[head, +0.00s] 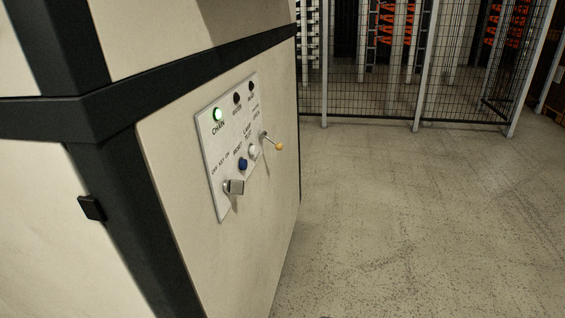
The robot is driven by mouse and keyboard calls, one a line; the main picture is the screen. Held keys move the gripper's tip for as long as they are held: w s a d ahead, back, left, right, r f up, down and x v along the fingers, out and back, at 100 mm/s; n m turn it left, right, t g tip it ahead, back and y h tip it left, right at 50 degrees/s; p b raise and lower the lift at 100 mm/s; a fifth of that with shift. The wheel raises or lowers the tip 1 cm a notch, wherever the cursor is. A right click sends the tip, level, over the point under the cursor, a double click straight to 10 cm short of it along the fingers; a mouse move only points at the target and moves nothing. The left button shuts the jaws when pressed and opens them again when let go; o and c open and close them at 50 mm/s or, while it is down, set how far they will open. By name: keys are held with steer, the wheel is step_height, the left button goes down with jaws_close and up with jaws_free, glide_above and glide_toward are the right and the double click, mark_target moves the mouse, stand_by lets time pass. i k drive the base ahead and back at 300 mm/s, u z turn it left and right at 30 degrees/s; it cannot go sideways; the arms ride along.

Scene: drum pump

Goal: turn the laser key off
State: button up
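A light control panel (232,142) is set on the side of a cream cabinet with dark trim. A metal key (235,187) sits in the key switch at the panel's lower left, under small lettering that appears to read off, key and on. I cannot tell which mark the key points to. A green lamp (217,115) is lit above the label "CHAIN". A blue button (243,164) and a white button (253,151) lie right of the key. My gripper is not in view.
A lever with a yellow knob (279,147) sticks out at the panel's right. Two dark lamps sit along the panel's top. The cabinet (265,225) fills the left. Bare concrete floor (420,220) lies open on the right, with a wire mesh fence (390,85) behind it.

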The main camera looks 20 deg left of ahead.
mark_target(231, 186)
steer(key=u, duration=0.15)
steer(key=i, duration=1.15)
steer(key=u, duration=0.5)
